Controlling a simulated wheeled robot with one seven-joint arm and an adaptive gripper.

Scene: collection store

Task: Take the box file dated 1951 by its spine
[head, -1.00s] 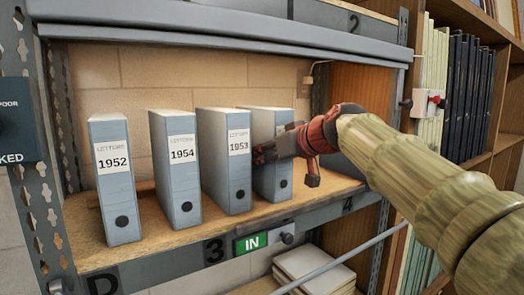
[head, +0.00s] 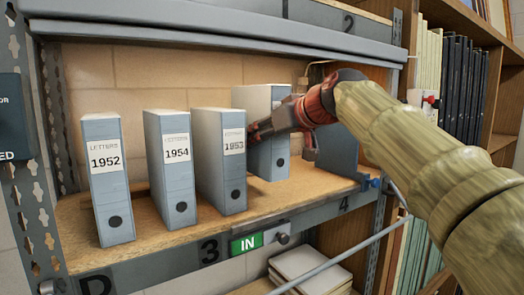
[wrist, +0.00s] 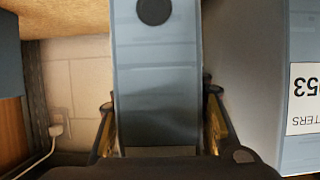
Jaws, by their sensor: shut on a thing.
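The rightmost blue-grey box file (head: 280,158) is between the fingers of my gripper (head: 256,131) in the head view, raised a little above the shelf. My gripper hides where its label would be, so I cannot read a date. In the wrist view the same file's spine (wrist: 156,65) fills the middle, with its dark finger hole at the top. My gripper (wrist: 160,98) has a finger on each side of it, shut on it. No label shows on the visible part of the spine.
Files 1952 (head: 105,200), 1954 (head: 176,190) and 1953 (head: 234,175) stand upright on the wooden shelf (head: 140,250), left of the held file. 1953 is close beside it. A blue-grey upright plate (head: 338,152) is to the right. A grey shelf edge (head: 220,28) runs above.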

